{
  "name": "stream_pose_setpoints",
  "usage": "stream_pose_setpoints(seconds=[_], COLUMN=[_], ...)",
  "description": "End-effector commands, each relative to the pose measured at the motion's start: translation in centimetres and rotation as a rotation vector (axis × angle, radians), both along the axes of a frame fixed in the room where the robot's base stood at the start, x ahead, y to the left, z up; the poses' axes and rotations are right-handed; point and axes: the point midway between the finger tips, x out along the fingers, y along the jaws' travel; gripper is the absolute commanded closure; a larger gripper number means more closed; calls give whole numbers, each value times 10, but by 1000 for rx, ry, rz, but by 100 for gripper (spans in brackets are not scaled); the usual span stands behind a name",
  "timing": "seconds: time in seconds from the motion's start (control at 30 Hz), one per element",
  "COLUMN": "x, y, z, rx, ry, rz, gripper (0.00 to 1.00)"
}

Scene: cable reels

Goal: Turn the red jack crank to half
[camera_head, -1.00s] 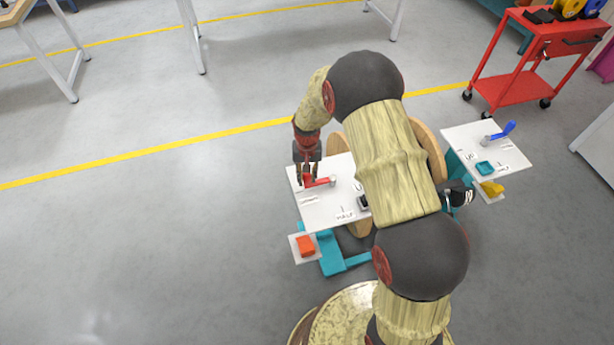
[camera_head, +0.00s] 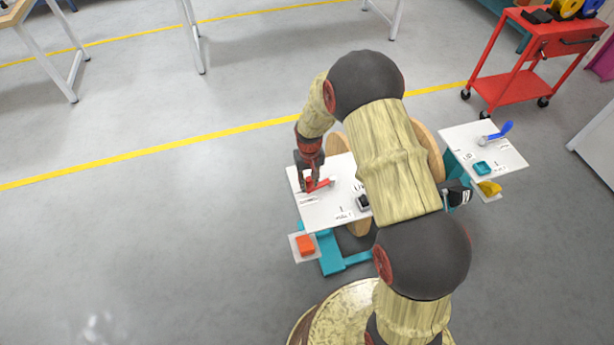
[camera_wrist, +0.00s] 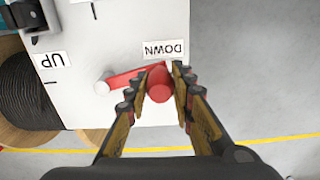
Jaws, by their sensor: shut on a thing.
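The red jack crank (camera_head: 319,185) sits on a white panel (camera_head: 325,215) at the left of the reel stand. In the wrist view its red arm (camera_wrist: 124,80) runs from a pale pivot to a round red knob (camera_wrist: 160,86), beside the upside-down DOWN label (camera_wrist: 164,48). The UP label (camera_wrist: 52,61) is further left; a HALF marking (camera_head: 345,215) shows faintly near the panel's front edge in the head view. My gripper (camera_wrist: 158,82) is shut on the crank's knob, one finger on each side. In the head view my gripper (camera_head: 307,184) hides part of the crank.
A wooden reel (camera_head: 428,150) is partly behind my arm. A second white panel (camera_head: 480,140) with a blue crank (camera_head: 497,133) is at the right. An orange-red button (camera_head: 305,245) sits below the near panel. A red cart (camera_head: 510,85) stands at the back right; left floor is clear.

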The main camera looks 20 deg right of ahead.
Motion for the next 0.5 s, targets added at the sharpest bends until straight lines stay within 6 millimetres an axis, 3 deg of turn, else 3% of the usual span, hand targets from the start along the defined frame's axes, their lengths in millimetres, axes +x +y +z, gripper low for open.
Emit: stream_pose_setpoints(seconds=[0.5], x=[-47], y=[-23], z=[1], rx=[2], ry=[7], rz=[486], gripper=[100])
